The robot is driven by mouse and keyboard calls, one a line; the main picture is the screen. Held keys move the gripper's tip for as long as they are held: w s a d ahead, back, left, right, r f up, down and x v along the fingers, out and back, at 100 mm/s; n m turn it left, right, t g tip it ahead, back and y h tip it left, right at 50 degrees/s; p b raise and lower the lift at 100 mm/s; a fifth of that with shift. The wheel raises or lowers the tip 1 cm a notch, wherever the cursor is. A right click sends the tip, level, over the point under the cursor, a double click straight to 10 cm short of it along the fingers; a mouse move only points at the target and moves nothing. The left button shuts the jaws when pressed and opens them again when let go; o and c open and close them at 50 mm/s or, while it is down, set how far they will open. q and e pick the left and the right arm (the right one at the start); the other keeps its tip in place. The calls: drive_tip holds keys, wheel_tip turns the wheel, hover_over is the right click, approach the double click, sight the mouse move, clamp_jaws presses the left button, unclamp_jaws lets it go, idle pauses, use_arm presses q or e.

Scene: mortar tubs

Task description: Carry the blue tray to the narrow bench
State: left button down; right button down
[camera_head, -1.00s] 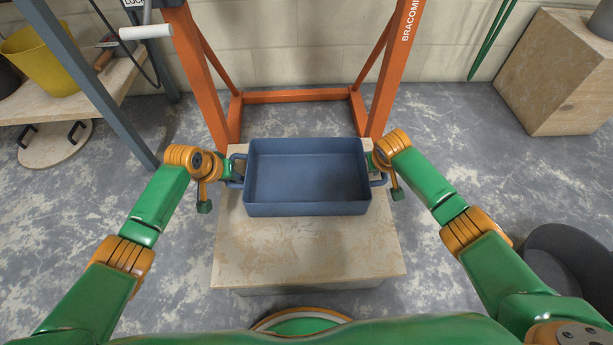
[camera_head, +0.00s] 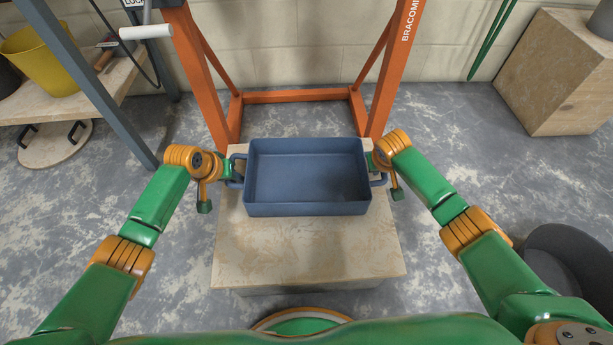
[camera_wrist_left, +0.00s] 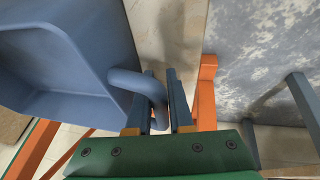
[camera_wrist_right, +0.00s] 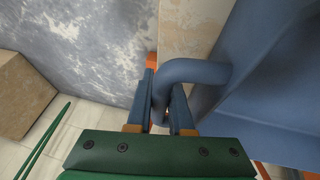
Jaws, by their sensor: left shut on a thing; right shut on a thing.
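The empty blue tray (camera_head: 307,180) is in the middle of the head view, over the far part of a pale wooden bench or block (camera_head: 305,250). I cannot tell whether it rests on that surface or hangs just above it. My left gripper (camera_head: 236,171) is shut on the tray's left handle, which shows between the fingers in the left wrist view (camera_wrist_left: 150,95). My right gripper (camera_head: 376,169) is shut on the right handle, which shows between the fingers in the right wrist view (camera_wrist_right: 185,72). The tray looks level.
An orange frame (camera_head: 300,96) stands behind the tray, its posts close to both my grippers. A shelf with a yellow bucket (camera_head: 42,58) is at the upper left. A wooden block (camera_head: 560,75) is at the upper right, and a dark tub (camera_head: 570,262) at the lower right.

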drive_tip(key=shift+r, duration=0.1)
